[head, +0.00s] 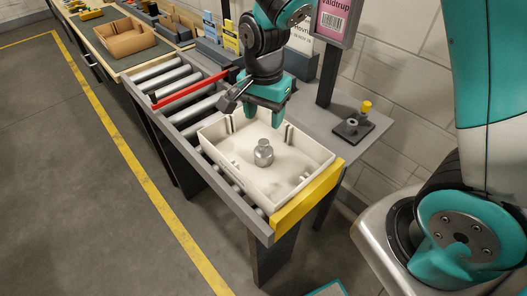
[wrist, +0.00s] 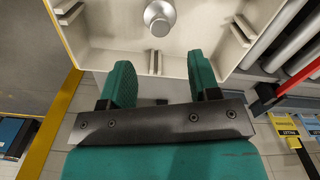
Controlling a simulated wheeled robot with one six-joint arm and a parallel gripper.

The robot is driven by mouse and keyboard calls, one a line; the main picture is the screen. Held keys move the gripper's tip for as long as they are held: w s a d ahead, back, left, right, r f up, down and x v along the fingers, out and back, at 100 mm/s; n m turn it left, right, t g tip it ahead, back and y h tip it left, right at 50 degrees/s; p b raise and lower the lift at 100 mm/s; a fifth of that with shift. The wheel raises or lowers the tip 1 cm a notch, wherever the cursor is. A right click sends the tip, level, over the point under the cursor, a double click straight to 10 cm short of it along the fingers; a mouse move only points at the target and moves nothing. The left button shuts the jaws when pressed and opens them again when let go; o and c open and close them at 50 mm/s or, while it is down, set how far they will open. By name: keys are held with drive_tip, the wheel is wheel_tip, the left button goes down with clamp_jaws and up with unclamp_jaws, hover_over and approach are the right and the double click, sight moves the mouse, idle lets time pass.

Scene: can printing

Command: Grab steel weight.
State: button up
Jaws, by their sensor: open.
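The steel weight (head: 263,153) is a small shiny metal cylinder with a knob on top. It stands upright in a white tray (head: 228,160) on the roller conveyor. My gripper (head: 266,117) is teal, open and empty, above the back part of the tray and apart from the weight. In the wrist view the weight (wrist: 159,17) shows at the top middle, beyond the two spread fingers (wrist: 160,85). Its upper edge is cut off by the frame there.
A yellow end stop (head: 307,200) closes the conveyor's near end. A red bar (head: 190,90) lies across the rollers behind the tray. A side shelf at right holds a dark block with a yellow-topped piece (head: 366,106). A cardboard box (head: 125,38) sits on a bench at back left.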

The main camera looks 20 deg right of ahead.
sight(263, 142)
wheel_tip(263, 142, down, 9)
drive_tip(key=shift+s+a+f+p, duration=0.1)
drive_tip(key=shift+p, duration=0.8)
drive_tip(key=shift+c, duration=0.2)
clamp_jaws()
